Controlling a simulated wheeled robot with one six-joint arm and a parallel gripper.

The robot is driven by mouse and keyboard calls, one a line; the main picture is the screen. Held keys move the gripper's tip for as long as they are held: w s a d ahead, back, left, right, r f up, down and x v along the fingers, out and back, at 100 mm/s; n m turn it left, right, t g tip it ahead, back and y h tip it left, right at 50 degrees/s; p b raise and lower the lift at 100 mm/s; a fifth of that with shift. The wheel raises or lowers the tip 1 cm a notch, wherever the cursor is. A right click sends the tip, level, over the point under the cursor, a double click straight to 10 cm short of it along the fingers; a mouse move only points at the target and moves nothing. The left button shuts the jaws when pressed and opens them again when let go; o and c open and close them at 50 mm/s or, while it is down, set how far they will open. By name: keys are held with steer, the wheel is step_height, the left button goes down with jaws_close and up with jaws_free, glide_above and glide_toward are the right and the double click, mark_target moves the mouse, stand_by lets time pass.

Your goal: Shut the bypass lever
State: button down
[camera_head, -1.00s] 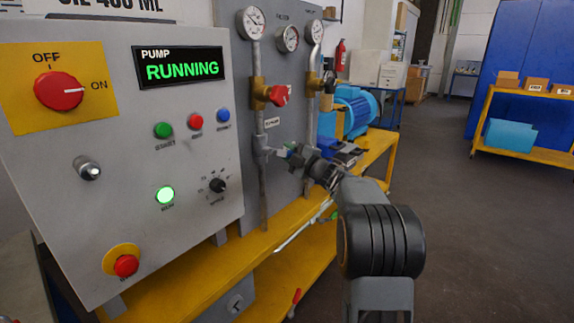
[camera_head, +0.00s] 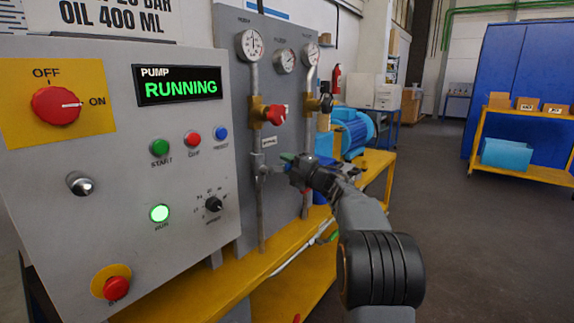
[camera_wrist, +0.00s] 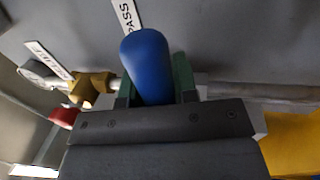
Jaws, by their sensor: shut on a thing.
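The bypass lever has a blue rounded handle (camera_wrist: 147,62), seen end-on in the wrist view just below the BYPASS label (camera_wrist: 128,14). My gripper (camera_wrist: 155,88) is shut on this handle, with a green finger pad on each side of it. In the head view my gripper (camera_head: 289,160) is at the lower part of the left vertical pipe (camera_head: 260,206), just below and right of the BYPASS label (camera_head: 269,142). It hides most of the lever there, so the lever's angle is hard to tell.
A red-handled valve (camera_head: 274,115) sits above my gripper, and a black-handled valve (camera_head: 325,103) is to its right. The control box (camera_head: 115,235) stands at left; its display (camera_head: 178,86) reads RUNNING. A blue motor (camera_head: 352,130) is behind.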

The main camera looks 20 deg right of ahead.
steer(key=shift+r, duration=0.1)
steer(key=c, duration=0.9)
jaws_free()
steer(key=shift+s, duration=0.1)
steer(key=p+v, duration=0.1)
steer(key=v, duration=1.2)
steer(key=shift+s+d, duration=0.2)
steer(key=shift+s, duration=0.05)
